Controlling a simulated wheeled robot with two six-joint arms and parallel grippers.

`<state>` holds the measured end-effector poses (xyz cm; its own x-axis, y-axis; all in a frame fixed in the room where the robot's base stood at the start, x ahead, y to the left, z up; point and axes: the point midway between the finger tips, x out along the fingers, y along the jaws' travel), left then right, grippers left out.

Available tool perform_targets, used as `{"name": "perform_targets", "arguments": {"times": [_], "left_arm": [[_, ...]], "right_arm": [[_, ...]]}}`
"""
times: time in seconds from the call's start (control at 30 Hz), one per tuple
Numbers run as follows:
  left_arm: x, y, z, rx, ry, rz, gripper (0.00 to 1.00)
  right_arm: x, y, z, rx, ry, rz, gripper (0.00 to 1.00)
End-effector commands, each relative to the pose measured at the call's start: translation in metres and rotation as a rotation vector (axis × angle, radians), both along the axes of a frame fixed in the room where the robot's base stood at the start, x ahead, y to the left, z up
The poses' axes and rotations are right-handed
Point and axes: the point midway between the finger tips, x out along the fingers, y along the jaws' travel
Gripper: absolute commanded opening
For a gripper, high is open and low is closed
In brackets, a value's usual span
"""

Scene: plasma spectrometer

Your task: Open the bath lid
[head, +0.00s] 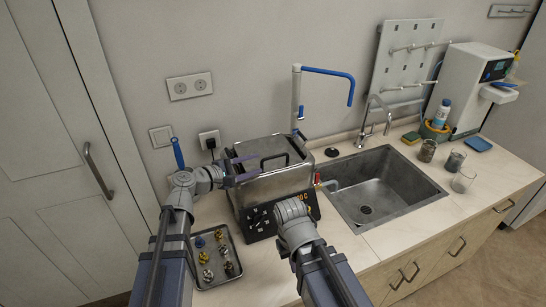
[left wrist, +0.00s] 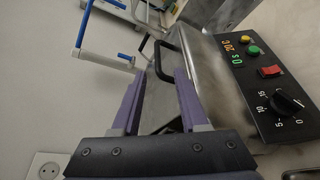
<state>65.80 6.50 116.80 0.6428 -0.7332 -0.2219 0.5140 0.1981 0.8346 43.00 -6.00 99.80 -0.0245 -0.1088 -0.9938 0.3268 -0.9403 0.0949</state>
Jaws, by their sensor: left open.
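The bath (head: 285,185) is a steel box with a black front control panel (head: 262,222), on the counter left of the sink. Its metal lid (head: 262,150) lies shut on top, with a black loop handle (head: 275,157). My left gripper (head: 255,166) is open and empty over the left part of the lid. In the left wrist view its purple fingers (left wrist: 160,78) point toward the handle (left wrist: 163,58), which shows just beyond and between the tips. I cannot tell whether they touch it. My right gripper (head: 292,208) is in front of the panel; its fingers are hidden.
A tray (head: 238,250) of small metal fittings lies front left of the bath. A stand with a blue arm (head: 328,72) rises behind it. The sink (head: 385,185) is to the right, with glass beakers (head: 463,180) beyond. A plug and black cable (head: 210,140) are on the wall behind.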

Motion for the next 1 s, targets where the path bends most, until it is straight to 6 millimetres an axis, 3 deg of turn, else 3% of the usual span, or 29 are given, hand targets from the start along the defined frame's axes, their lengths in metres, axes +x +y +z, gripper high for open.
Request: {"name": "perform_targets", "arguments": {"times": [0.2,0.7,1.0], "left_arm": [[0.004,0.0,0.001,-0.017,0.002,0.009,0.43],[0.047,-0.049,-0.014,-0.013,0.002,0.005,0.43],[0.052,-0.056,-0.015,-0.014,0.001,0.007,0.43]], "right_arm": [[0.0,0.0,-0.001,0.0,0.0,0.0,0.0],[0.0,0.0,-0.016,0.0,0.0,-0.001,0.0],[0.0,0.0,-0.017,0.0,0.0,-0.001,0.0]]}}
